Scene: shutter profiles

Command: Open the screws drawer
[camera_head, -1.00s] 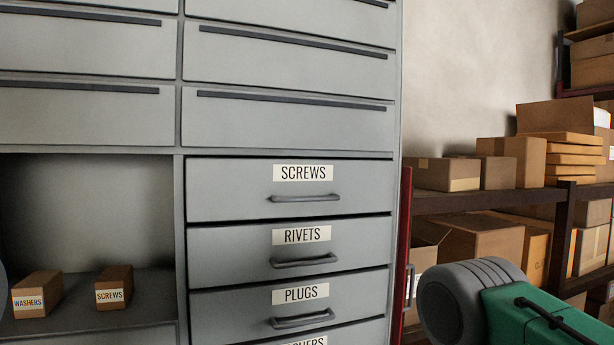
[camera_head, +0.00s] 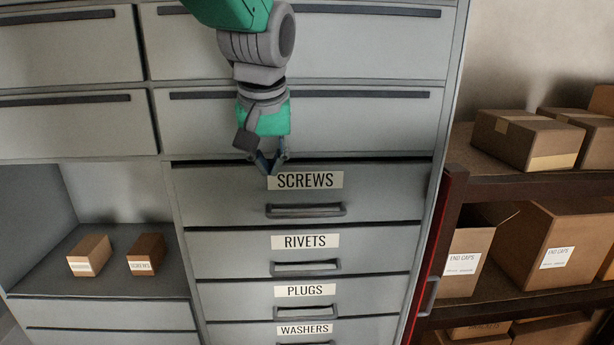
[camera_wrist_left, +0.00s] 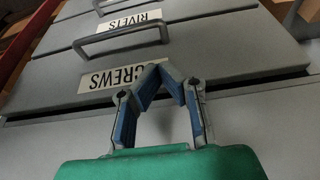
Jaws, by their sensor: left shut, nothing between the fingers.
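The screws drawer (camera_head: 390,195) is a grey front with a white SCREWS label (camera_head: 305,180) and a bar handle (camera_head: 306,211). It looks closed, with only a thin dark gap along its top edge. My left gripper (camera_head: 269,172) reaches down from the top, its fingertips shut and empty at the label's upper left corner, above the handle. In the left wrist view, the blue-padded fingers (camera_wrist_left: 165,70) meet in a point beside the label (camera_wrist_left: 124,77), apart from the screws handle (camera_wrist_left: 120,38). I cannot tell whether the tips touch the drawer front. My right gripper is out of view.
Below are the rivets drawer (camera_head: 375,252), plugs drawer (camera_head: 365,292) and washers drawer (camera_head: 365,329), with similar handles. An open compartment (camera_head: 108,275) at left holds two small boxes. A red-edged shelf (camera_head: 530,186) with cartons stands close at right.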

